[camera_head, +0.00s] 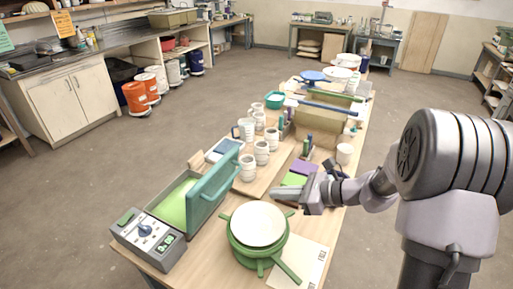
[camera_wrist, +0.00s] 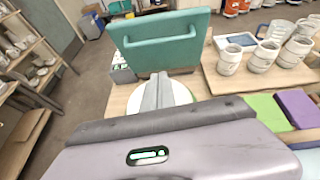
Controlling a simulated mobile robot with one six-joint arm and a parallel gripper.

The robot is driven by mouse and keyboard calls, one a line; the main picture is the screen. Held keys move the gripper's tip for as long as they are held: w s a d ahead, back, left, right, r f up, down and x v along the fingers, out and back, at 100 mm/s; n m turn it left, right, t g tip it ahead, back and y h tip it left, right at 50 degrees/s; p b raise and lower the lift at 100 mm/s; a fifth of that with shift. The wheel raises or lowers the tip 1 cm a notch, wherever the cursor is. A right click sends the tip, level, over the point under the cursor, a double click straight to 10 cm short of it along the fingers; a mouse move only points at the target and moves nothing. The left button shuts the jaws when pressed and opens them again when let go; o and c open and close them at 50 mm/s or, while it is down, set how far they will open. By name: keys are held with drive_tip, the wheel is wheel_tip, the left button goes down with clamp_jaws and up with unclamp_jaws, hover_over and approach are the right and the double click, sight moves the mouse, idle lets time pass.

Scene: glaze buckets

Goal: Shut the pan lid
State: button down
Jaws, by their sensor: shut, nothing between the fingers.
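The pan (camera_head: 176,207) is a long teal box with a light green inside, near the table's front left. Its teal lid (camera_head: 214,188) stands raised, tilted up along the pan's right side, so the pan is open. In the wrist view the lid (camera_wrist: 165,42) faces me with its bar handle, beyond my fingertips. My gripper (camera_head: 275,193) is shut and empty. It points left toward the lid, apart from it, above the table right of the lid. In the wrist view my gripper (camera_wrist: 160,85) shows its fingers together; the pan's inside is hidden behind the lid.
A grey control box (camera_head: 147,233) with a knob adjoins the pan's front end. Several white cups (camera_head: 248,167) stand behind. A purple block (camera_head: 303,167) lies near my wrist.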

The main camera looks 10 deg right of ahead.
sight(219, 192)
drive_tip(key=shift+m+t, duration=0.3)
drive_tip(key=shift+m, duration=0.2)
drive_tip(key=b+x, duration=0.1)
drive_tip(key=x, duration=0.2)
drive_tip(key=b+x, duration=0.1)
drive_tip(key=x, duration=0.2)
drive_tip(key=f+x, duration=0.1)
drive_tip(key=x, duration=0.2)
drive_tip(key=shift+w+d+f+b, duration=0.1)
drive_tip(key=shift+w+b, duration=0.3)
drive_tip(key=shift+w, duration=0.1)
drive_tip(key=shift+w+a+r+b, duration=0.1)
drive_tip(key=shift+w+a+r, duration=0.25)
drive_tip(key=shift+a, duration=0.2)
drive_tip(key=shift+w+a+r+b, duration=0.2)
drive_tip(key=shift+w+a, duration=0.25)
drive_tip(key=shift+a, duration=0.15)
drive_tip(key=shift+w+a+r+b, duration=0.1)
drive_tip(key=shift+w+a+r, duration=0.25)
drive_tip(key=shift+a, duration=0.2)
drive_tip(key=shift+w, duration=0.1)
